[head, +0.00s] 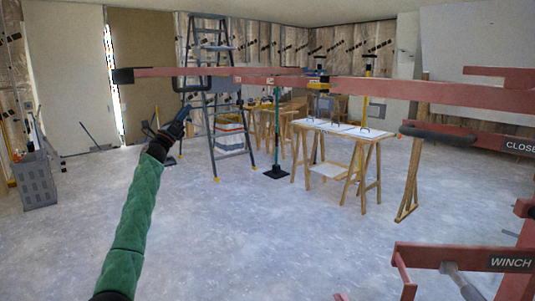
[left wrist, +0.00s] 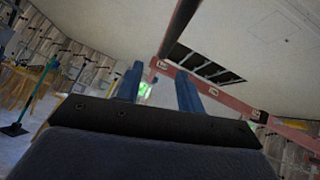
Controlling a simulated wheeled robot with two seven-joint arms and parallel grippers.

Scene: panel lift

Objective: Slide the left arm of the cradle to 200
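The lift's red cradle spans the head view at upper height. Its left arm (head: 165,72) is a red bar with a black end piece at the far left. A black loop handle (head: 190,84) hangs beneath this arm. My left gripper (head: 185,113) is just below the handle and appears apart from it. In the left wrist view its two blue fingers (left wrist: 157,85) are spread, with nothing held between them. Red bars of the lift (left wrist: 215,96) show beyond the fingers. No scale number is readable. My right gripper is not in view.
A grey stepladder (head: 212,100) stands behind the cradle arm. A white-topped trestle table (head: 335,128) stands right of centre. Red lift parts labelled WINCH (head: 510,263) and CLOSE fill the right side. The middle floor is clear.

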